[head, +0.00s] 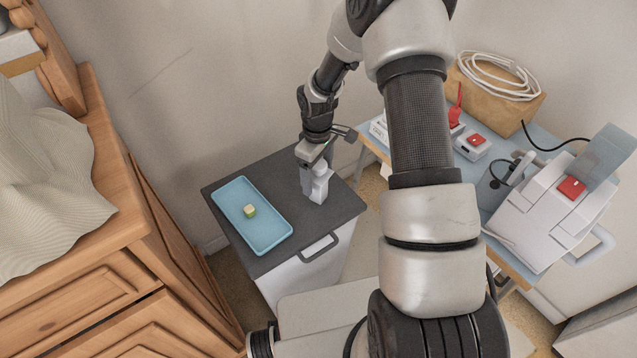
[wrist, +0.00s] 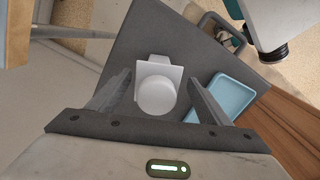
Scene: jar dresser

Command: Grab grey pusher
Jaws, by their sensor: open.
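The grey pusher (head: 320,188), a pale grey piece with a round knob and a flat plate, stands on the dark top of a small cabinet. In the wrist view the pusher (wrist: 157,96) shows its round knob from above, between the two fingers. My gripper (head: 313,170) is right over it and pointing down. In the wrist view my gripper (wrist: 160,80) is open, with one finger on each side of the pusher and a visible gap. Part of the pusher is hidden by the gripper in the head view.
A blue tray (head: 229,190) with a small yellow-green cube (head: 250,211) lies left of the pusher on the dark cabinet top (head: 290,168). A wooden dresser (head: 100,250) stands at the left. A table at the right holds a white machine (head: 545,205) and a box with a coiled cable (head: 500,95).

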